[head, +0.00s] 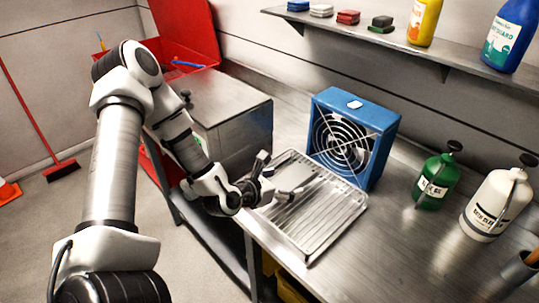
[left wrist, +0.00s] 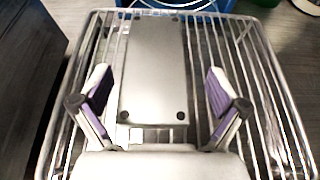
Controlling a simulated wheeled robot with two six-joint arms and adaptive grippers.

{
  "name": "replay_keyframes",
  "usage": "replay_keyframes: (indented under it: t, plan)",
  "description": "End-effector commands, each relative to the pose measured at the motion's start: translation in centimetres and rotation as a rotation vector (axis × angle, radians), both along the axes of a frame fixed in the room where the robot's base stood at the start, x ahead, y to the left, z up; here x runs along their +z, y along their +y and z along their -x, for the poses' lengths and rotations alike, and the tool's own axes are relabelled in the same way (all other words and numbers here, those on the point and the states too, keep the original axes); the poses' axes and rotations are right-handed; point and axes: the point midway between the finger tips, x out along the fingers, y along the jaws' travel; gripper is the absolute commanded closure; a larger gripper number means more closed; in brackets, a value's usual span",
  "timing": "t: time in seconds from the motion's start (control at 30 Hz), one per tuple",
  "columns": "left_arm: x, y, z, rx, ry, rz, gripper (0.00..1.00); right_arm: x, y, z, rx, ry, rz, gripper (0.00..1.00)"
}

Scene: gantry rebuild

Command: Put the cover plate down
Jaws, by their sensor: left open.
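The cover plate (left wrist: 153,65) is a flat grey rectangle with dark dots near its corners. In the left wrist view it lies flat on the wire rack (left wrist: 262,80), running lengthwise. It also shows on the rack in the head view (head: 304,177), partly behind my gripper. My right gripper is in neither view.
A blue fan box (head: 378,143) stands right behind the rack. A steel cabinet (head: 235,105) is to the left. A green bottle (head: 435,180) and a white bottle (head: 492,207) stand right on the bench. A shelf (head: 400,38) hangs above. Bench between rack and bottles is clear.

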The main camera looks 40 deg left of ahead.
Motion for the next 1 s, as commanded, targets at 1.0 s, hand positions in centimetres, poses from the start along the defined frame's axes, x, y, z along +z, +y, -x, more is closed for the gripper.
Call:
replay_keyframes:
  t: [1.0]
  plan:
    - [-6.4,-14.3,31.1,-1.898,0.465,-0.493,0.03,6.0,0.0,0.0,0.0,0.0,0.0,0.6]
